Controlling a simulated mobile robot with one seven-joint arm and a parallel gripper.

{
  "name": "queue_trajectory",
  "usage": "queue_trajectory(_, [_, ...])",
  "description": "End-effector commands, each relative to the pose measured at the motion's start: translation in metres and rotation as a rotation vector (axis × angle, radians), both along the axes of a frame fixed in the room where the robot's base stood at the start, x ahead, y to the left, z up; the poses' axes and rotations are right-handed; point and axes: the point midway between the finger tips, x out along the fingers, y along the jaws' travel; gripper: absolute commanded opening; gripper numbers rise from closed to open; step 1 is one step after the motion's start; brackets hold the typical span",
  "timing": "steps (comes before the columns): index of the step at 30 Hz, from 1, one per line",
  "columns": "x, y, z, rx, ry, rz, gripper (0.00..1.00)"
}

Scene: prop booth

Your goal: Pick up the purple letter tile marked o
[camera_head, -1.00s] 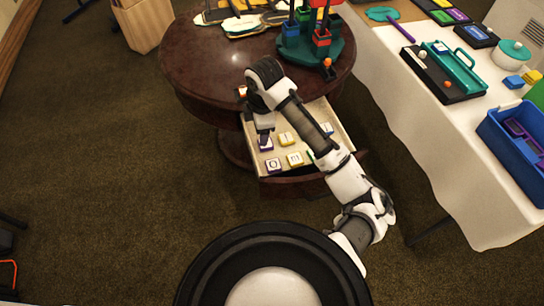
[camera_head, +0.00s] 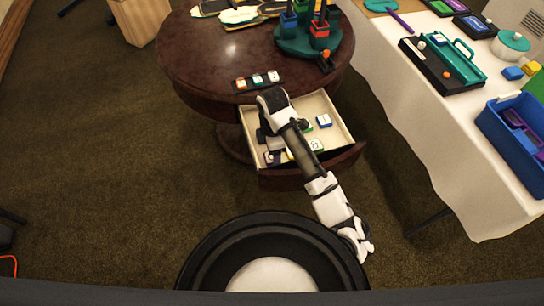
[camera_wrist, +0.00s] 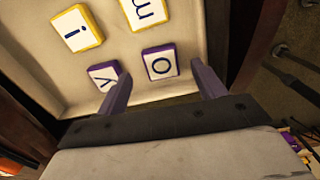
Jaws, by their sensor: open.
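The purple-edged tile marked o (camera_wrist: 160,63) lies face up in the open drawer (camera_wrist: 190,20). In the wrist view it is ahead of my gripper (camera_wrist: 162,88), between the lines of its two fingers. The fingers are spread and nothing is held. A purple tile marked y (camera_wrist: 102,77) lies close to the left finger, which partly covers it.
The drawer's front (camera_head: 312,168) and side walls surround the tiles. A round dark table (camera_head: 195,60) stands above it, with a row of tiles (camera_head: 258,80) near its edge. More tiles (camera_head: 323,121) lie at the drawer's right. A white-clothed table (camera_head: 430,130) is on the right.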

Motion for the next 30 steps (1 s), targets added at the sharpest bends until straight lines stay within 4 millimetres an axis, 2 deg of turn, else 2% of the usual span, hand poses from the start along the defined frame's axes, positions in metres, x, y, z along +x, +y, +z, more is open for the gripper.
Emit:
queue_trajectory(6, [-0.003,0.002,-0.027,0.000,0.002,-0.001,0.69])
queue_trajectory(14, [-0.003,0.002,-0.032,0.000,0.000,0.000,0.69])
queue_trajectory(17, [-0.003,0.002,-0.032,0.000,0.000,0.000,0.59])
queue_trajectory(25, [-0.003,0.002,-0.031,0.000,0.000,0.000,0.23])
queue_trajectory(30, [-0.003,0.002,-0.031,0.000,0.000,0.000,0.21])
